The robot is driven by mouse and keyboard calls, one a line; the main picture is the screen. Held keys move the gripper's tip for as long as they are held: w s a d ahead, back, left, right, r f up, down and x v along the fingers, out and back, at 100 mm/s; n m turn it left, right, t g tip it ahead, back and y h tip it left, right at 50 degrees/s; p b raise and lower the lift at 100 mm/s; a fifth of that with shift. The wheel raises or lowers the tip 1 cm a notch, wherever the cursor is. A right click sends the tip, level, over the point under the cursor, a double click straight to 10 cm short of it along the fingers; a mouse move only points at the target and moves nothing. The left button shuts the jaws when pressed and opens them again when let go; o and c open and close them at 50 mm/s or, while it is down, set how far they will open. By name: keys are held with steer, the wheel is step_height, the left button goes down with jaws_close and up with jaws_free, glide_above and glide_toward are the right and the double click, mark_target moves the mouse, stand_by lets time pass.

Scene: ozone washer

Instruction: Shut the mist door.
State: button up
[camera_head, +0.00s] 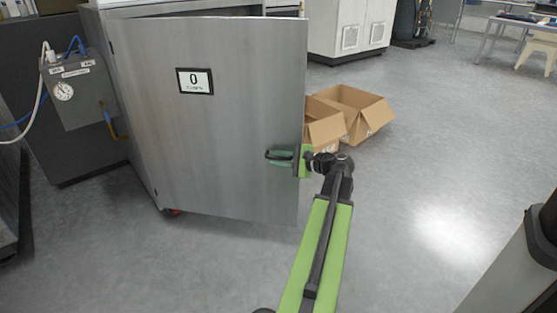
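The mist door (215,120) is a grey metal panel with a small display reading "0". It is hinged on the left side of the cabinet (200,6) and stands open, swung out toward me. My gripper (296,160) is at that handle, at the end of my green arm. The fingers overlap the handle in the picture, and I cannot tell whether they are closed on it. The inside of the cabinet is hidden behind the door.
Open cardboard boxes (352,110) stand on the floor behind the door's right edge. A grey box with a gauge (82,92) and hoses is left of the door. A white cabinet (348,28) stands at the back. The grey floor (430,180) on the right is clear.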

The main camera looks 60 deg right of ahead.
jaws_close()
stand_by(1.4)
